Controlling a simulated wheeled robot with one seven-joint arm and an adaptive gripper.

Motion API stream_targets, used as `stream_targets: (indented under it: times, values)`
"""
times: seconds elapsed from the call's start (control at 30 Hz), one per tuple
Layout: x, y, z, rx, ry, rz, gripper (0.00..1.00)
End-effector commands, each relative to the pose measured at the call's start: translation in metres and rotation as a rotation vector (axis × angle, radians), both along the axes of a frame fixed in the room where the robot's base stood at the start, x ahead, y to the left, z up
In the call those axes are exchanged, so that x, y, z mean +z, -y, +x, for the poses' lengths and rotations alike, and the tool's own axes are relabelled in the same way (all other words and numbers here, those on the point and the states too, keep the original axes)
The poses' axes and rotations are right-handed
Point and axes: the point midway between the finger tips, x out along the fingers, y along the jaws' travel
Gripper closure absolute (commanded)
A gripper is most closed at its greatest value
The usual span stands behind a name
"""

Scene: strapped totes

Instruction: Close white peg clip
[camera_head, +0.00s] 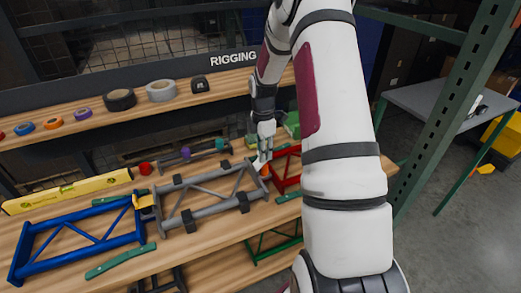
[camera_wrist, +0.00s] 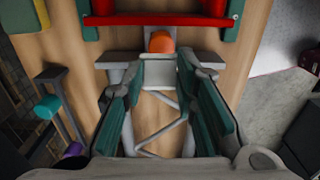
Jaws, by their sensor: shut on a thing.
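The white peg clip (camera_head: 259,162) stands tilted at the right end of the grey truss frame (camera_head: 210,197), beside an orange peg (camera_head: 265,169). In the wrist view the pale clip (camera_wrist: 161,72) lies between my fingertips, just below the orange peg (camera_wrist: 161,42). My gripper (camera_head: 264,153) reaches down over the clip and is shut on it; it also shows in the wrist view (camera_wrist: 163,78), with its fingers spread to the clip's width. The grey frame (camera_wrist: 160,130) runs beneath my fingers. My fingers partly hide the clip's sides.
A yellow level (camera_head: 68,191) is behind. Tape rolls (camera_head: 120,99) line the upper shelf. A green post (camera_head: 455,110) stands at right.

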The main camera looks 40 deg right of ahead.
Motion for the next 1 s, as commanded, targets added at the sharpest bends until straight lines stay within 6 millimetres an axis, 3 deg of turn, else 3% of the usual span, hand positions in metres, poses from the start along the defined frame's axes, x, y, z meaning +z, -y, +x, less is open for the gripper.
stream_targets:
  times: [0.5,1.0]
  values:
    - [-0.019,0.028,-0.006,-0.008,0.121,0.398,1.0]
    - [-0.037,0.038,-0.008,-0.001,0.201,0.684,1.0]
